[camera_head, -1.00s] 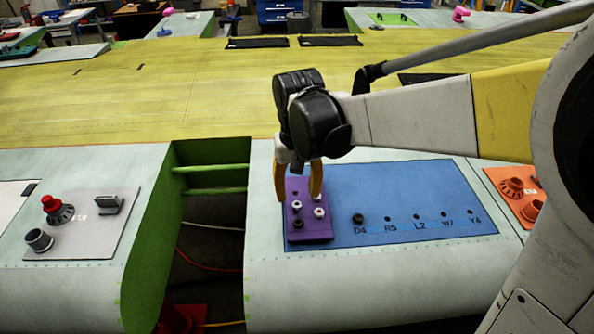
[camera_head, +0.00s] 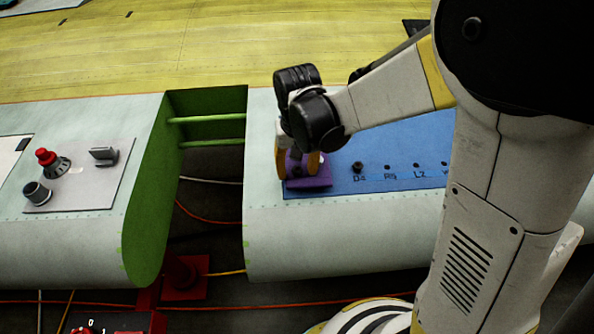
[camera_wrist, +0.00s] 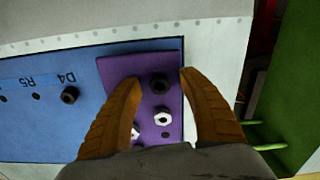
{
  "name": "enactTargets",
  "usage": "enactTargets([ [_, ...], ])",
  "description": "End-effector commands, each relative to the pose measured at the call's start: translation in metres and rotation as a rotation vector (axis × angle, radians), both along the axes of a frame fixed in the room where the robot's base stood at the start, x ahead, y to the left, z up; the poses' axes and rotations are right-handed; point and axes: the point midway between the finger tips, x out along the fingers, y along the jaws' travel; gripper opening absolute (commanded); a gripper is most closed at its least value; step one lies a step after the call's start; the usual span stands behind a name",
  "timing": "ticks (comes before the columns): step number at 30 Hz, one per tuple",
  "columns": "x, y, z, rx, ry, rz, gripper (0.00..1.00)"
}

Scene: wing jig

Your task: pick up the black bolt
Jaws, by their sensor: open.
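The purple block (camera_head: 318,184) lies at the left end of the blue panel; it also shows in the wrist view (camera_wrist: 175,65). A black bolt (camera_wrist: 159,84) stands in the block near its outer edge, with two white bolts (camera_wrist: 162,117) (camera_wrist: 136,131) closer to my wrist. My gripper (camera_head: 297,176) is over the block, pointing down. In the wrist view its orange fingers (camera_wrist: 160,78) are open, one on each side of the black bolt with gaps. A second black bolt (camera_wrist: 69,95) stands at the D4 hole of the panel, outside the fingers.
The blue panel (camera_head: 400,145) has a row of labelled holes right of the block. A green-sided gap (camera_head: 205,105) separates this wing part from the left one. A grey plate (camera_head: 95,180) there bears a red-topped knob (camera_head: 45,157) and other fittings.

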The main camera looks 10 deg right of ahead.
Motion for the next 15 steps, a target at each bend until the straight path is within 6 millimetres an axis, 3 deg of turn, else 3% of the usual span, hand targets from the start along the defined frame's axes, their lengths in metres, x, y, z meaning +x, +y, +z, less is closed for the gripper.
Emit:
enactTargets([
  [2, 0.0000, 0.0000, 0.0004, 0.000, 0.000, 0.000, 0.49],
  [7, 0.0000, 0.0000, 0.0005, 0.000, 0.000, 0.000, 0.00],
  [15, 0.0000, 0.0000, 0.0006, 0.000, 0.000, 0.000, 0.00],
])
